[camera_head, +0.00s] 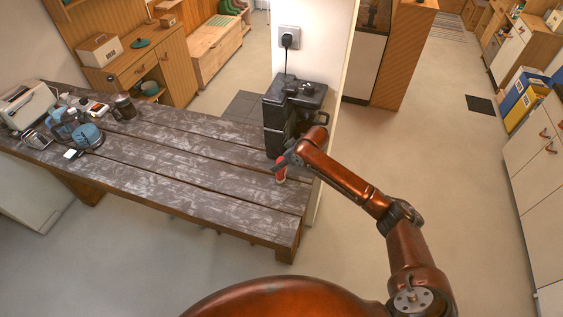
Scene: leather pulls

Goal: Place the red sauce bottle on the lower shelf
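A small red bottle (281,174) stands on the dark wooden plank table, near its right end, close to the black coffee machine. My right gripper (283,162) is at the top of the red bottle, reaching in from the right. Its fingers are small and partly merge with the bottle and the machine, so I cannot tell whether they are closed on it. My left gripper is out of view. A wooden cabinet (174,62) at the back left has an open lower compartment with a shelf (150,96) holding small greenish items.
The black coffee machine (278,125) stands right behind my gripper, plugged into a socket on a white pillar (312,50). Appliances and a dark bottle (123,108) crowd the table's left end. The table's middle (190,155) is bare. Open floor (440,170) lies to the right.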

